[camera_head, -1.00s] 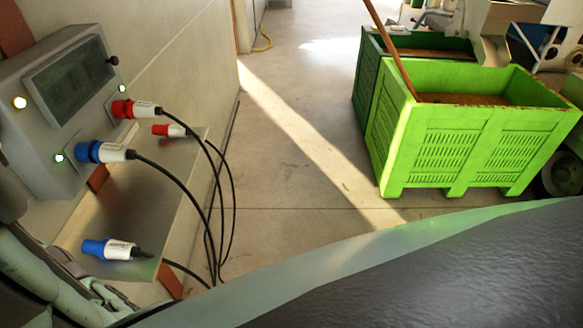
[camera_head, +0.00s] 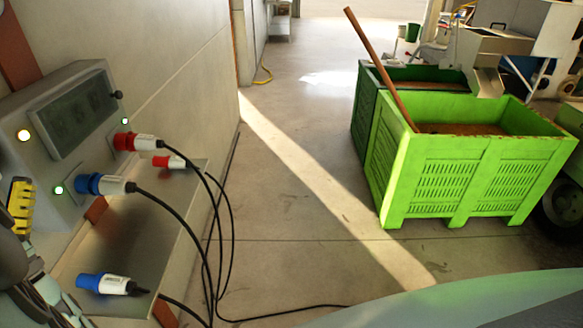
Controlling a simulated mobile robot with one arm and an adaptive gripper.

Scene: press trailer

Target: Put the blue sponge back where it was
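I do not see a blue sponge in this view. One blue plug (camera_head: 105,185) sits in the grey wall panel (camera_head: 60,123). The other blue plug (camera_head: 112,285) lies on the metal shelf (camera_head: 135,235) below it. Dark and pale green parts at the lower left edge look like my arm.
A yellow ribbed object (camera_head: 20,205) shows at the panel's lower left. A bright green crate (camera_head: 470,175) holds a brown pole (camera_head: 380,68).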

